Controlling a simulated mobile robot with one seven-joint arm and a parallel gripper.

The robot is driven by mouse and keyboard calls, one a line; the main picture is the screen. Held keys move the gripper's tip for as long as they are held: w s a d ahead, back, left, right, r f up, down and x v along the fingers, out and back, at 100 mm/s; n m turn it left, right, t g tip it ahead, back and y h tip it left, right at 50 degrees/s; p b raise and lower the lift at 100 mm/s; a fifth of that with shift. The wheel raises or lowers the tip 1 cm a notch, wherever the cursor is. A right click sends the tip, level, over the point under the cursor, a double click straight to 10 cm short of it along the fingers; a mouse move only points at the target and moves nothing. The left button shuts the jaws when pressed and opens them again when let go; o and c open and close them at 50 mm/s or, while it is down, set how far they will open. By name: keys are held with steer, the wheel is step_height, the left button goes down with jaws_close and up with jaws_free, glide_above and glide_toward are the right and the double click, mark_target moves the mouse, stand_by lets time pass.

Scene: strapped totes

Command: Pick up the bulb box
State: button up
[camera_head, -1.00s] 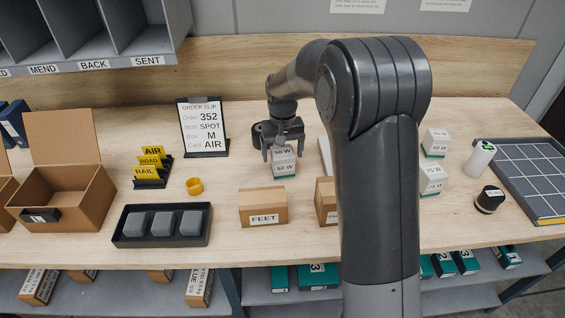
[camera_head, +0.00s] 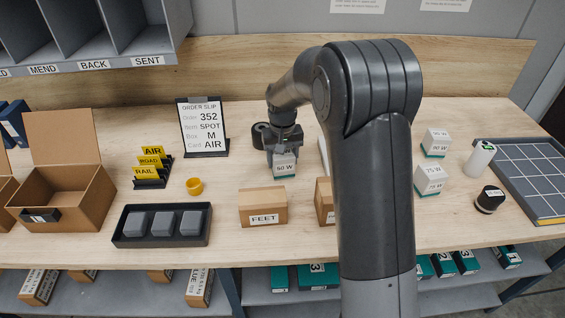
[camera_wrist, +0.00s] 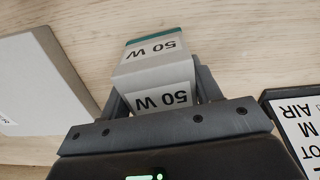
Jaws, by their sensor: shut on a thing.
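The bulb box (camera_head: 284,167) is a small white box with a teal base band and "50 W" print, standing on the table at the middle. My gripper (camera_head: 284,155) is above it with its fingers down around its upper part. In the wrist view, the bulb box (camera_wrist: 154,62) shows two "50 W" faces and sits between the fingers of my gripper (camera_wrist: 160,95), which is shut on it. Its teal edge is near the wooden tabletop; I cannot tell whether it touches.
The order slip stand (camera_head: 203,127) is left of my gripper. A FEET carton (camera_head: 263,207) lies in front. Bare table lies between the yellow ring (camera_head: 194,186) and the bulb box.

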steer(key=shift+c, duration=0.6)
steer(key=shift+r, duration=0.1)
step_height(320, 180, up, 4)
steer(key=shift+f, duration=0.1)
steer(key=s+d+r+m, duration=0.1)
steer(key=d+r, duration=0.2)
steer(key=d, duration=0.7)
steer(key=s+d+r, duration=0.2)
steer(key=d+r, duration=0.2)
steer(key=d, duration=0.6)
steer(key=s+d+r+m, duration=0.1)
steer(key=d+r, duration=0.2)
steer(key=d, duration=0.7)
steer(key=shift+w+a+f, duration=1.2)
steer(key=shift+a+f, duration=0.3)
steer(key=shift+f, duration=0.3)
steer(key=shift+w+a+f, duration=1.15)
steer(key=shift+a+f, duration=0.35)
steer(key=shift+f, duration=0.25)
steer(key=shift+w+a+f, duration=1.2)
steer(key=shift+a+f, duration=0.3)
steer(key=shift+f, duration=0.3)
